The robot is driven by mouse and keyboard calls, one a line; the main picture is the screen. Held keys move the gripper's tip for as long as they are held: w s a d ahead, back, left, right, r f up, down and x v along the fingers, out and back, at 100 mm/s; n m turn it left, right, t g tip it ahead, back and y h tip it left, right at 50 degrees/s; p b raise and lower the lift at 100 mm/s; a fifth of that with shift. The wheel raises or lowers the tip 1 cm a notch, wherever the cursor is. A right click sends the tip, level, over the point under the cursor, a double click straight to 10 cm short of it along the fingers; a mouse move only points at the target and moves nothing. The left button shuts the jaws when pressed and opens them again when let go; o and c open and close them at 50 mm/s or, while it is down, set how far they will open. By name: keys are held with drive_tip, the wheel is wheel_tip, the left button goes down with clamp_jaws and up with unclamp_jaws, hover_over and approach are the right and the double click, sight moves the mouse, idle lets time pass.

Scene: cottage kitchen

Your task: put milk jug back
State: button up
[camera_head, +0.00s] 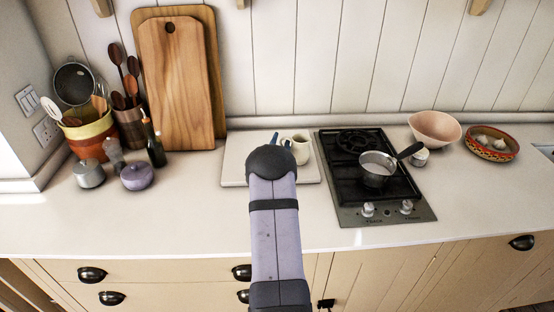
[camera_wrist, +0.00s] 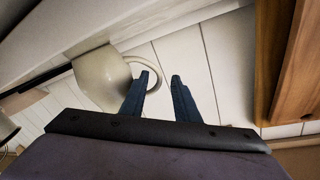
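The milk jug (camera_head: 300,146) is small, cream-coloured and upright on a pale board (camera_head: 232,168) left of the hob. In the wrist view the jug (camera_wrist: 98,76) is at the left, with its loop handle pointing toward the fingers. My gripper (camera_head: 281,140) is beside the jug, on its left in the head view. In the wrist view the blue fingers (camera_wrist: 160,76) are apart. The left fingertip overlaps the handle loop, and the loop's outer side shows between the two tips. I cannot tell whether they touch. My arm hides part of the board.
The hob (camera_head: 345,190) with a saucepan (camera_head: 376,172) stands close on the right. A pink bowl (camera_head: 435,128) and a patterned bowl (camera_head: 491,145) are farther right. Cutting boards (camera_head: 178,90), a dark bottle (camera_head: 154,148) and a purple pot (camera_head: 137,176) are left. The front counter is clear.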

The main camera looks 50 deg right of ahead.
drive_tip(key=b+v, duration=0.2)
drive_tip(key=v, duration=0.8)
drive_tip(key=shift+s+a+b, duration=0.1)
drive_tip(key=shift+a+b, duration=0.1)
drive_tip(key=shift+b, duration=0.2)
drive_tip(key=w+a+r+n+g+y+p, duration=0.15)
drive_tip(key=a+n+y+p, duration=0.4)
drive_tip(key=a, duration=0.75)
drive_tip(key=w+a+r+n+y+p, duration=0.1)
drive_tip(key=w+a+n+y+p, duration=0.4)
drive_tip(key=a, duration=0.8)
drive_tip(key=s+a+r+n+g+y+p, duration=0.2)
drive_tip(key=s+a, duration=0.6)
drive_tip(key=s, duration=0.4)
drive_tip(key=s+a+r+n+g+y+p, duration=0.2)
drive_tip(key=s+a+r+n+g+p, duration=0.2)
drive_tip(key=s+a, duration=0.5)
drive_tip(key=s+n+g+p, duration=0.1)
drive_tip(key=s+g, duration=0.1)
drive_tip(key=s, duration=0.1)
drive_tip(key=shift+s+r, duration=0.15)
drive_tip(key=shift+r, duration=0.2)
drive_tip(key=shift+y, duration=0.25)
